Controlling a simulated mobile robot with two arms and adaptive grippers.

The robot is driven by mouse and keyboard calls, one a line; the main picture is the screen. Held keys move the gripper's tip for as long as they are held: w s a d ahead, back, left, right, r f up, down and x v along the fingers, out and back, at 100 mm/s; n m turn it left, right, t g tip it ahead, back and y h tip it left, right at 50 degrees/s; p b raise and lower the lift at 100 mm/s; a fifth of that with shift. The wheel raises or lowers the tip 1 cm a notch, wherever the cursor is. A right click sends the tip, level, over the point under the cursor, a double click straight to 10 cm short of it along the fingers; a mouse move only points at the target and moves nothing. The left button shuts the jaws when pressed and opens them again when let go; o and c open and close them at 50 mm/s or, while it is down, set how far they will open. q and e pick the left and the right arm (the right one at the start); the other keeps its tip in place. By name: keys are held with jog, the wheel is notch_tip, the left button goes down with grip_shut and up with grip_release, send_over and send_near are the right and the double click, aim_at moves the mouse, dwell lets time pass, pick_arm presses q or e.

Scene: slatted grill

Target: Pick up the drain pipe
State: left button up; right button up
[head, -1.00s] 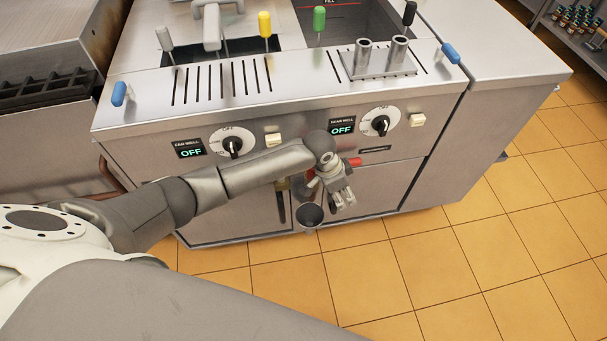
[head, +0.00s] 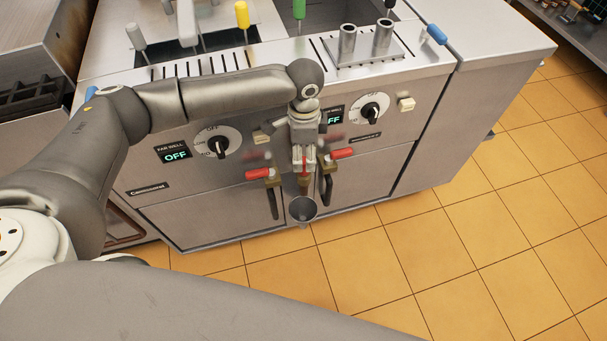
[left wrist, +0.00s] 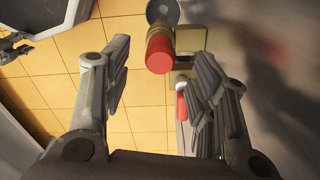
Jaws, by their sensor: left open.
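Low on the appliance front are two drain valves with red grips: a left red grip (head: 258,174) and a right red grip (head: 342,154). A grey funnel-shaped pipe end (head: 302,208) sits between and below them. I cannot tell which part is the drain pipe. My left gripper (head: 303,172) points down just above the funnel, in front of the valves. In the left wrist view its open fingers (left wrist: 160,68) are spread around a red-ended cylinder (left wrist: 160,52), with the round grey end (left wrist: 161,12) beyond. A gripper-like part (left wrist: 12,46) at the left edge may be my right gripper.
Two upright metal tubes on a plate (head: 367,50) stand on the counter top. Black knobs (head: 218,147) and door handles (head: 272,203) project from the appliance front. The tiled floor (head: 480,230) is clear at the right.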

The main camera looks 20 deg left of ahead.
aim_at(304, 160)
pick_arm(q)
notch_tip(304, 160, down, 4)
jog(key=shift+f, duration=0.15)
grip_shut()
dwell(0.4)
